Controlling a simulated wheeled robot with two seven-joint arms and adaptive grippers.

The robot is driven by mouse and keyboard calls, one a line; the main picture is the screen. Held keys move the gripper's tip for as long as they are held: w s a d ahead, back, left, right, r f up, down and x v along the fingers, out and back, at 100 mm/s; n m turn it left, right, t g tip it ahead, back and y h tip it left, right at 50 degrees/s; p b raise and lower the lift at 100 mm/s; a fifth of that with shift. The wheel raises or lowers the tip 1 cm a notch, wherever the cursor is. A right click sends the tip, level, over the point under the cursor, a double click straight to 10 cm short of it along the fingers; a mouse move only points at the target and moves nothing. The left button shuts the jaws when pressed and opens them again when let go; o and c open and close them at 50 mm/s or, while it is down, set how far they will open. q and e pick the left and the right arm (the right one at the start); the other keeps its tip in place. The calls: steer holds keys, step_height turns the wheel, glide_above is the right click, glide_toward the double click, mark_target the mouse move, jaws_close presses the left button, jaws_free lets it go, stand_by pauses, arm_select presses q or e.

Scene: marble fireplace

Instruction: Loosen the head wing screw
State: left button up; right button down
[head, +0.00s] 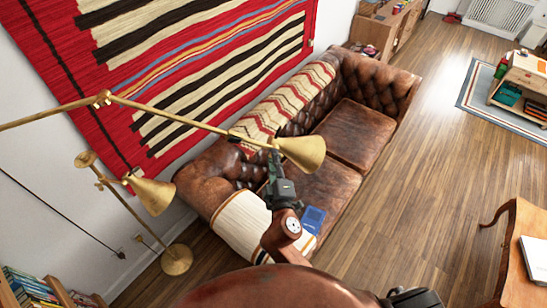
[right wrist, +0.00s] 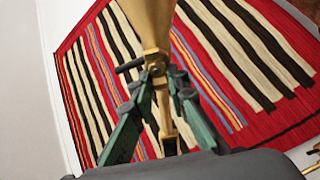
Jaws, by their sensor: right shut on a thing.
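A brass floor lamp has a long arm (head: 180,118) that reaches across to a cone-shaped lamp head (head: 303,153). In the right wrist view this lamp head (right wrist: 147,22) fills the top middle, with a brass joint (right wrist: 155,62) below it. My right gripper (head: 274,158) is just under the joint at the back of the lamp head. In the right wrist view its green fingers (right wrist: 163,82) come together at the joint, shut on the head wing screw. The screw is small and mostly hidden by the fingertips. My left gripper is not in view.
A second brass lamp head (head: 150,194) and a round lamp base (head: 177,259) are at left. A brown leather sofa (head: 325,190) with a blue book (head: 313,219) lies below my gripper. A striped rug (head: 200,60) hangs behind.

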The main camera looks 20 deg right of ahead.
steer(key=n, duration=0.4)
steer(key=shift+f+n, duration=0.25)
steer(key=shift+n, duration=0.05)
stand_by(0.5)
steer(key=c, duration=1.8)
jaws_free()
steer(key=shift+c, duration=0.2)
steer(key=s+a, duration=0.1)
steer(key=s, duration=1.1)
steer(key=shift+a, duration=0.3)
